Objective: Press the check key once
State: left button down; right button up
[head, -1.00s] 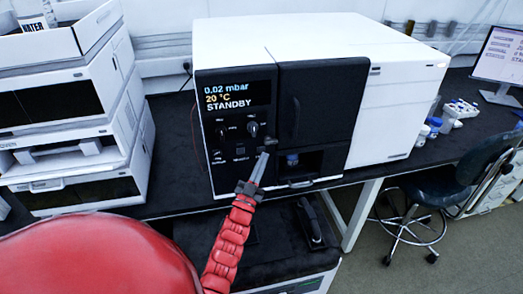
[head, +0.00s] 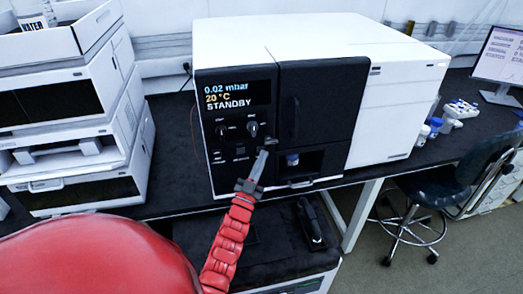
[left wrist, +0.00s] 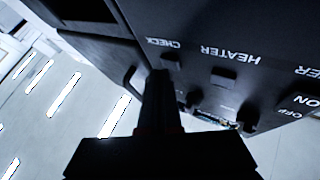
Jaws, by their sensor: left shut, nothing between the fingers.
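The dark control panel (head: 232,175) is on the front of a white instrument (head: 310,40). Its display (head: 233,95) reads 0.02 mbar, 20 °C and STANDBY. In the left wrist view the panel is upside down, and the small dark check key (left wrist: 171,61) sits by the CHECK label. My left gripper (head: 266,147) is shut and empty, its tip at the panel's lower right. In the wrist view the gripper (left wrist: 160,75) has its tip very close to the check key; I cannot tell if they touch. My right gripper is not in view.
The heater key (left wrist: 223,76) is beside the check key. A black door (head: 318,105) is right of the panel, with a recess holding a small blue-topped item (head: 292,158) below. Stacked white modules (head: 70,130) stand at left. A chair (head: 440,190) is at right.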

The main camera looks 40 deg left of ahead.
pick_arm(q)
jog(key=shift+w+a, duration=0.25)
dwell(0.6)
jog(key=shift+s+d, duration=0.55)
jog(key=s+d+b, duration=0.1)
jog(key=s+d, duration=0.2)
jog(key=shift+s+d, duration=0.1)
jog(key=shift+d, duration=0.3)
dwell(0.4)
dwell(0.6)
